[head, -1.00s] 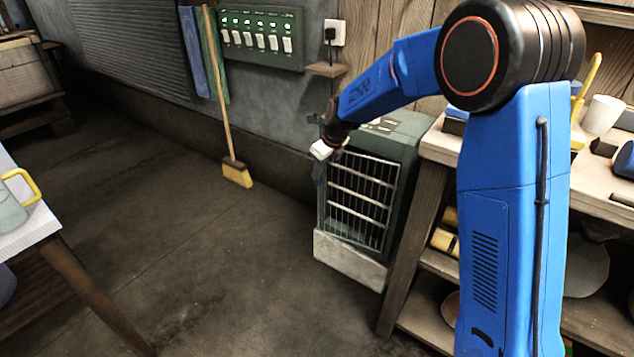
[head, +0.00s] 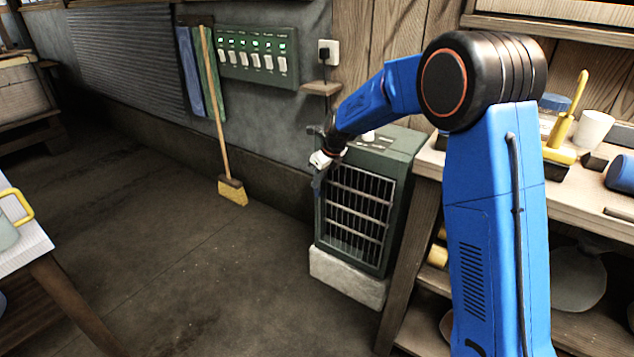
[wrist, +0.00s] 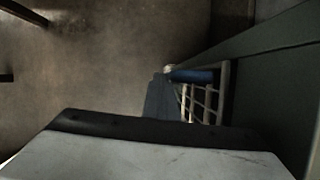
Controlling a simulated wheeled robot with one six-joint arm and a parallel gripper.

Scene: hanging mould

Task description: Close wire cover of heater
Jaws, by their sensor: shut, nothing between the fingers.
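The heater (head: 402,185) is a dark green box standing on a pale block, with its barred front facing the room. Its wire cover (head: 360,197), a grid of light metal bars, lies across or close to that front; I cannot tell whether it is fully flush. My gripper (head: 318,184) is shut and empty, pointing down at the cover's upper left edge. In the wrist view my gripper (wrist: 163,98) is beside the wire cover (wrist: 207,104), which shows edge-on in front of the heater's dark side. Whether they touch is unclear.
A wooden workbench (head: 425,168) with a white cup (head: 594,129) and tools stands right of the heater. A broom (head: 226,140) leans on the wall under a switch panel (head: 257,58). A white-topped table (head: 28,247) is at the left. The floor between is clear.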

